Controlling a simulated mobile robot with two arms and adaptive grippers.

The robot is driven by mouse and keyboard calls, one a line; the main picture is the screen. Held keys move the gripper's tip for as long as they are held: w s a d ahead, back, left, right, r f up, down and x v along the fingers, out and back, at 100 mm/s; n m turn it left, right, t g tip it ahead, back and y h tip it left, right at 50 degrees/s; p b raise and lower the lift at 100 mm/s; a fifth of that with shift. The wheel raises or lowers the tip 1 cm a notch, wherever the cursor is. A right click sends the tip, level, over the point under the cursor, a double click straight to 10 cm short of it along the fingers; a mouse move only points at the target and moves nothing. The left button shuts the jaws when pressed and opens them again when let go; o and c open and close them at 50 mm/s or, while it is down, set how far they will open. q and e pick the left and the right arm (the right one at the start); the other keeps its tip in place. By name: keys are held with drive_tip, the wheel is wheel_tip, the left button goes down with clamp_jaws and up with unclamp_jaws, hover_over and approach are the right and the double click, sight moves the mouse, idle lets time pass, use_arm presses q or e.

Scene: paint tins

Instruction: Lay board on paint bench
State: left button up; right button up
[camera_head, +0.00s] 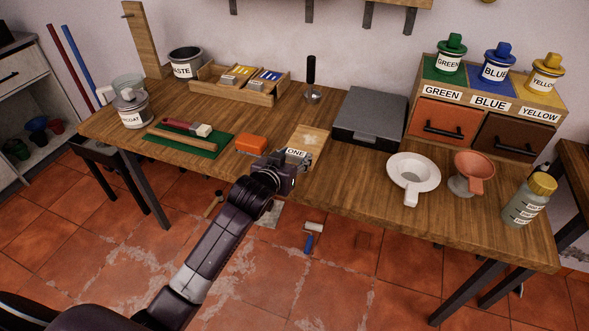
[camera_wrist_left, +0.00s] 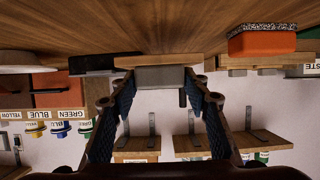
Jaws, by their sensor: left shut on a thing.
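A pale wooden board (camera_head: 312,136) with a white label reading ONE is at the front edge of the paint bench (camera_head: 345,180), left of the grey case. My left gripper (camera_head: 294,163) reaches in from the front and is shut on the board's near end, partly hiding it. In the left wrist view, which is upside down, the board (camera_wrist_left: 150,61) shows edge-on, flat and close along the bench top. A grey part sits between the fingers (camera_wrist_left: 162,88). I cannot tell whether the board fully touches the bench. My right gripper is not in view.
An orange block (camera_head: 251,144) lies just left of the board, and the grey case (camera_head: 369,116) stands to its right. A green mat (camera_head: 190,146) with tools is further left. Bare bench lies between board and funnel.

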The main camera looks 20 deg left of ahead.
use_arm(q)
drive_tip(key=shift+f, duration=2.4)
drive_tip(key=o, duration=1.2)
drive_tip(key=shift+o, duration=0.2)
drive_tip(key=v, duration=1.2)
